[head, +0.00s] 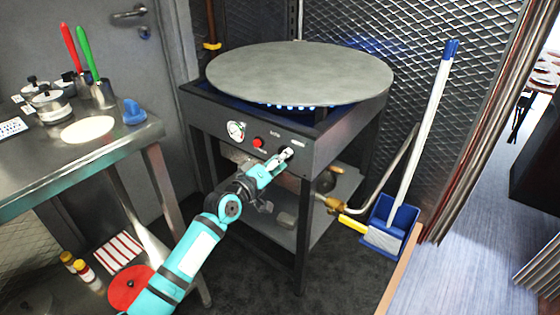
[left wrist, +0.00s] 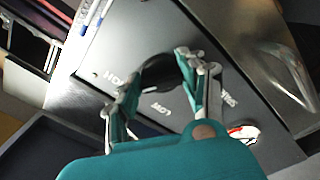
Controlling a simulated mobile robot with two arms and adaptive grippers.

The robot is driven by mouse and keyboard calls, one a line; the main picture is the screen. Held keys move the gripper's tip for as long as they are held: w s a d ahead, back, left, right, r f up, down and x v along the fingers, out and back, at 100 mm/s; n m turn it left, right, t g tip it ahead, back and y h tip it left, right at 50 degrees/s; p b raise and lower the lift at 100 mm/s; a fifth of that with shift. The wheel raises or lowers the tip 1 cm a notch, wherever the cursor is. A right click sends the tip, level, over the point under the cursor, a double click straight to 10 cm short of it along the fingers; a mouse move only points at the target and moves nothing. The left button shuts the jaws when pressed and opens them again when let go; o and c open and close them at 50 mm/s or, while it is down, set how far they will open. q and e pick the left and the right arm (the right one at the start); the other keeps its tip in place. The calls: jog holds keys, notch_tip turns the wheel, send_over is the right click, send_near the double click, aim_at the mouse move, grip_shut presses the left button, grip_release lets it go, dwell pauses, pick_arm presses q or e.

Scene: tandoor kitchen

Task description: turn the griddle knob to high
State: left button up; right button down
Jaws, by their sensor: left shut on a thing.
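The griddle (head: 300,72) is a large round grey plate on a dark metal stand. Its front panel (head: 215,118) carries a round gauge (head: 237,130) and a red button (head: 258,142). My left gripper (head: 286,153) is at the right part of this panel and mostly covers the knob in the head view. In the left wrist view, the black knob (left wrist: 157,72) sits between the two fingers of my left gripper (left wrist: 158,75), which is shut on it. My right gripper is out of view.
Blue flames (head: 290,107) show under the plate. A steel table (head: 70,165) with pots and utensils stands at the left. A blue dustpan (head: 400,220) and white-handled broom (head: 425,125) stand at the right. A bent pipe (head: 385,190) runs beside the stand.

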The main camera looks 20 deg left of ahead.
pick_arm(q)
jog(key=shift+r+m, duration=0.15)
jog(key=shift+m, duration=0.15)
jog(key=o, duration=1.2)
jog(key=shift+w, duration=0.15)
jog(key=shift+c, duration=0.2)
jog(key=v, duration=1.2)
